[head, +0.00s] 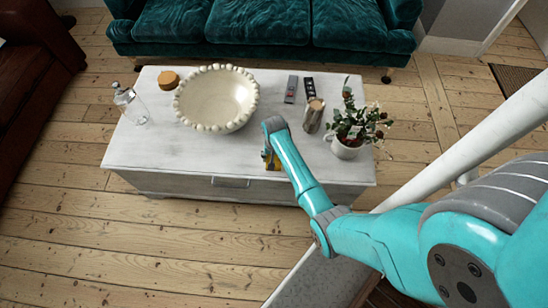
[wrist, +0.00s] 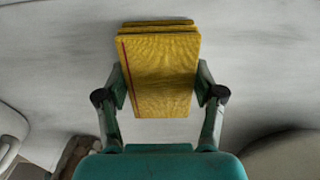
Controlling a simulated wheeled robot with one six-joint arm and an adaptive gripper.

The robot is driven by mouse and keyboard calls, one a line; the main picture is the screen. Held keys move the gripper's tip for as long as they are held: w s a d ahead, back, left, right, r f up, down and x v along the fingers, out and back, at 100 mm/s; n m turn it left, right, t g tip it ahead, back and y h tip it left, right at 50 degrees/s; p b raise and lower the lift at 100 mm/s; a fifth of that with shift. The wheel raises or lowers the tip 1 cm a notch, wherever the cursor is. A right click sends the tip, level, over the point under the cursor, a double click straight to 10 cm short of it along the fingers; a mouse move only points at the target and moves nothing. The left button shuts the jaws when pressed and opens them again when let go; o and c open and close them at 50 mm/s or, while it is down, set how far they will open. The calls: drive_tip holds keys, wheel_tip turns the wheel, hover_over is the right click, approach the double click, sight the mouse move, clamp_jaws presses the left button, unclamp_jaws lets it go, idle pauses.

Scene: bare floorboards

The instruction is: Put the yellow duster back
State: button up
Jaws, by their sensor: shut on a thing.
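The yellow duster (wrist: 158,75) is a folded yellow cloth with a red line along one side. In the wrist view it sits between the two fingers of my gripper (wrist: 159,95), which touch it on both sides. In the head view a small piece of the duster (head: 273,164) shows below my gripper (head: 268,156), near the front edge of the white table (head: 150,163). My arm hides most of it there. I cannot tell whether the duster touches the table top.
A beaded cream bowl (head: 217,98) stands left of my gripper, with a glass bottle (head: 130,104) and a round wooden-topped item (head: 168,80) farther left. A teal sofa (head: 260,22) is behind.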

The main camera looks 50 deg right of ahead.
drive_tip(key=o, duration=1.2)
wheel_tip(320, 180, up, 12)
drive_tip(key=s+a+f+n+t+h, duration=0.1)
drive_tip(key=s+a+f+n+t, duration=0.15)
drive_tip(key=s+a, duration=0.5)
drive_tip(key=s+a+f+n+t+h, duration=0.1)
drive_tip(key=s+a+n+t, duration=0.1)
drive_tip(key=s+a+t, duration=0.4)
drive_tip(key=s+a+r+n+t, duration=0.2)
drive_tip(key=s+r, duration=0.4)
drive_tip(key=r, duration=0.3)
drive_tip(key=s+a+r+n+t+y, duration=0.1)
drive_tip(key=s+a+r+n+t, duration=0.1)
drive_tip(key=s+r, duration=0.4)
drive_tip(key=s+a+r+n+t+y, duration=0.1)
drive_tip(key=s+a+r, duration=0.3)
drive_tip(key=r, duration=0.9)
drive_tip(key=s+n+t, duration=0.1)
drive_tip(key=s, duration=0.1)
drive_tip(key=shift+s+r, duration=0.25)
drive_tip(key=shift+s, duration=0.1)
